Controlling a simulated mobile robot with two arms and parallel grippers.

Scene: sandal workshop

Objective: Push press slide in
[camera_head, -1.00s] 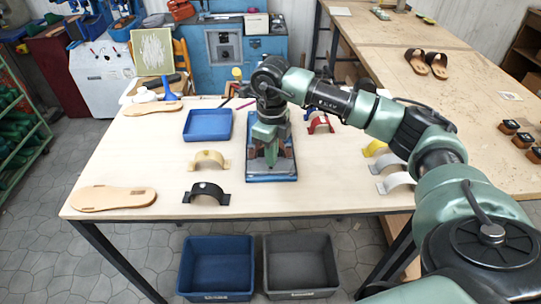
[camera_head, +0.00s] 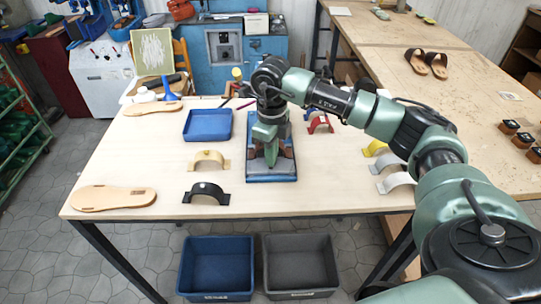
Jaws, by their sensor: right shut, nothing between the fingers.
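The press (camera_head: 270,174) is a low unit with a blue base on the middle of the light wooden table (camera_head: 150,178). Brown parts show on it to either side of my right gripper. My right gripper (camera_head: 270,161) points down over the middle of the press, shut and with nothing in it. Its wrist and fingers hide the slide and the middle of the press, so I cannot tell whether the fingertips touch it. My left gripper is not in view.
A blue tray (camera_head: 208,125), a tan strap (camera_head: 209,160) and a black strap (camera_head: 206,194) lie left of the press. A sandal sole (camera_head: 113,198) lies at the front left. White straps (camera_head: 397,181) lie right. Blue (camera_head: 217,293) and grey (camera_head: 301,293) bins stand below.

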